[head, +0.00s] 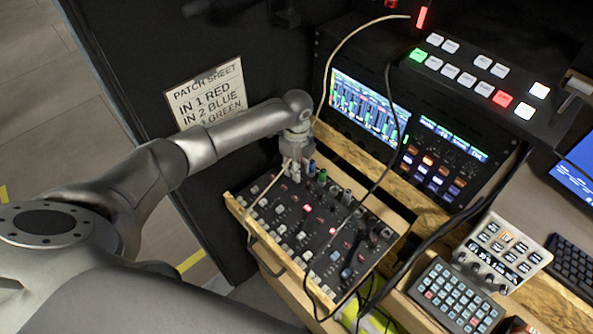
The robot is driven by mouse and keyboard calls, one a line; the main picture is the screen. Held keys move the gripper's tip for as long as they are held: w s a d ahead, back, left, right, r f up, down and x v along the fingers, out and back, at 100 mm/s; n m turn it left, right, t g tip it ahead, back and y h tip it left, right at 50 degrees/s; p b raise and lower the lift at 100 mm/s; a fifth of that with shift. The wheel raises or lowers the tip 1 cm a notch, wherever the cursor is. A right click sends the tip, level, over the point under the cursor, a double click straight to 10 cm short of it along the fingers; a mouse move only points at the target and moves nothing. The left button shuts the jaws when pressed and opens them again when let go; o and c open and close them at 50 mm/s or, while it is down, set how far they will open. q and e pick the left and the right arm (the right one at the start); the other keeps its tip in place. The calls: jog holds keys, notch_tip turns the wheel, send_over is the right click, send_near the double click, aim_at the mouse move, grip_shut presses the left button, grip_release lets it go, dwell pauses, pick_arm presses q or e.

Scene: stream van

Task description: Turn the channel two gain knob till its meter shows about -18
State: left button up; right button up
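The audio mixer (328,268) is a black panel with rows of knobs, pale buttons and a few lit red buttons, set in a wooden frame. A row of taller coloured knobs or plugs (322,177) runs along its far edge. My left gripper (295,168) points down at the far left corner of the mixer, at the left end of that row. Its fingertips are small and overlap the controls, so I cannot tell whether they touch a knob. The meter screen (368,107) behind shows several coloured bars; its numbers are too small to read. My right gripper is not in view.
A patch sheet (207,95) hangs on the dark wall. Thin cables (389,130) cross in front of the screen and over the mixer. A video switcher (480,75) stands at the upper right. A small keypad (455,296) and a grey controller (503,252) sit right of the mixer.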

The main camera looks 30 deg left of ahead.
pick_arm(q)
notch_tip(320, 180, up, 10)
dwell(0.3)
dwell(0.3)
